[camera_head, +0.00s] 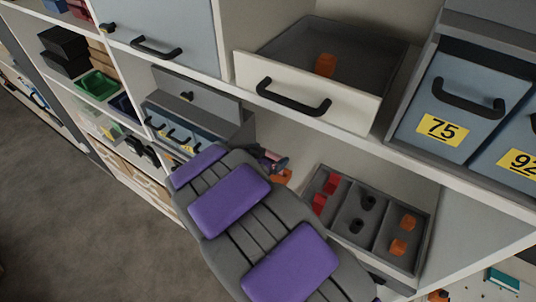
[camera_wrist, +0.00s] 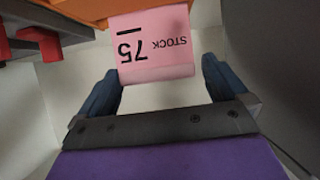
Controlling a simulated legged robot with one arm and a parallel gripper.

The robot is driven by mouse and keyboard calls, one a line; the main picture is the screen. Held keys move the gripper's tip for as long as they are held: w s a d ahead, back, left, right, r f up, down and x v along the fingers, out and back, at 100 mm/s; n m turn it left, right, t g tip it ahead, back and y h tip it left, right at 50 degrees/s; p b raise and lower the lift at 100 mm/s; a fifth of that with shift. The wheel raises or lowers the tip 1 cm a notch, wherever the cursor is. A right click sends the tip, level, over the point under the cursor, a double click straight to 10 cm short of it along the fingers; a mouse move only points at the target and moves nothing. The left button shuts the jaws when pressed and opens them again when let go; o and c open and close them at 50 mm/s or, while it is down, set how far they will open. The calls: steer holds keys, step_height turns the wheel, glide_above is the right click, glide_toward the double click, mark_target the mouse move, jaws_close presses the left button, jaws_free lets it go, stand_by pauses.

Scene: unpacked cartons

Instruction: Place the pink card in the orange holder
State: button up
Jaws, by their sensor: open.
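The pink card (camera_wrist: 152,48), printed "STOCK 75", appears upside down in the wrist view. Its lower edge lies between the fingertips of my gripper (camera_wrist: 160,70). The two dark blue fingers are spread, with gaps on both sides of the card. The orange holder (camera_wrist: 115,8) is at the top edge of the wrist view, directly at the card's upper edge; how the card sits in it is cut off. In the head view the orange holder (camera_head: 283,176) shows in the shelf bay beyond my arm, which hides most of my gripper and the card.
A grey divided tray (camera_head: 337,223) with red, black and orange pieces stands right of my gripper. Above is an open drawer (camera_head: 368,112) with an orange piece (camera_head: 325,65) inside. Blue bins (camera_head: 475,100) sit at right. The shelf edge runs just above my gripper.

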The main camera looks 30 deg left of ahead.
steer(key=shift+s+r, duration=0.2)
steer(key=shift+s, duration=0.2)
steer(key=d+v, duration=0.1)
steer(key=v, duration=1)
steer(key=w+a+r+g+y+b, duration=0.1)
steer(key=w+r+g+y+b, duration=0.15)
steer(key=w+y, duration=0.35)
steer(key=d+n+g+y+b, duration=0.2)
steer(key=d+b, duration=0.2)
steer(key=d, duration=0.3)
steer(key=s+d+f+g+h+b, duration=0.2)
steer(key=s+d+f+g+b, duration=0.1)
steer(key=s+d, duration=0.5)
steer(key=s+d+f+g+h+b, duration=0.2)
steer(key=s+d+f, duration=0.3)
steer(key=s+d, duration=0.4)
steer(key=s+d+f+m+g+h+b, duration=0.1)
steer(key=s+d+f+g+h+b, duration=0.2)
steer(key=s+d, duration=0.6)
steer(key=d+f+g, duration=0.1)
steer(key=d, duration=0.7)
steer(key=shift+d+b, duration=0.3)
steer(key=shift+b, duration=0.1)
